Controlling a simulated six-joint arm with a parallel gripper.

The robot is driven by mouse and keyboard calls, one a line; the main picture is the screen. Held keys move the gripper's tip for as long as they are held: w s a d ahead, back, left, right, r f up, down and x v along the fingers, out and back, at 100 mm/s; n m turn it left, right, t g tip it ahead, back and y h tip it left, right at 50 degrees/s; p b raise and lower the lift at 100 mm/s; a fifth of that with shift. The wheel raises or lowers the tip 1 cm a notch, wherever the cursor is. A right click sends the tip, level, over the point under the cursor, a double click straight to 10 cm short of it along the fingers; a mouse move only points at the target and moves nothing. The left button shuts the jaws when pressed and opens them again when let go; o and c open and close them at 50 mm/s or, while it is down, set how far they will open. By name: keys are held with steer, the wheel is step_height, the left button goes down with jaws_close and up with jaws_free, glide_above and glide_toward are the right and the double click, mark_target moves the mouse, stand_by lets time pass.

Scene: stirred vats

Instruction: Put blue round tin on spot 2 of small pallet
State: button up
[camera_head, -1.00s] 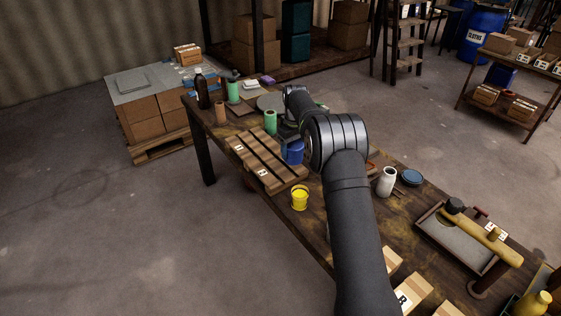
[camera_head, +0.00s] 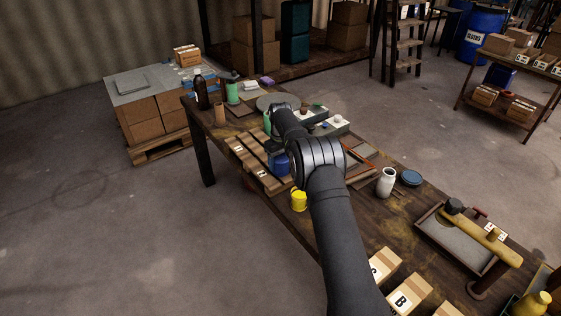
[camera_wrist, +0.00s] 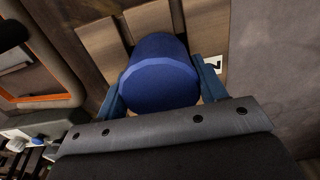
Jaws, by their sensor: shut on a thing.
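The blue round tin (camera_head: 280,163) is in my gripper, above or at the near right part of the small pallet; I cannot tell whether it touches the slats. In the wrist view the tin (camera_wrist: 160,75) sits between the two blue fingers of my gripper (camera_wrist: 160,88), which is shut on it. The small wooden pallet (camera_head: 246,150) lies on the bench, its right side hidden by my arm. A number label (camera_head: 263,174) is on its near end. In the wrist view the pallet slats (camera_wrist: 208,28) show behind the tin, with a white label to the right.
A yellow pail (camera_head: 299,201) stands close to the pallet's near end. A green cylinder (camera_head: 268,122) stands beyond the pallet.

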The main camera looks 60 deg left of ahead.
mark_target(281, 156)
steer(key=shift+f, duration=0.15)
steer(key=o, duration=1.1)
step_height(281, 156, up, 12)
steer(key=shift+r, duration=0.15)
steer(key=shift+f, duration=4.35)
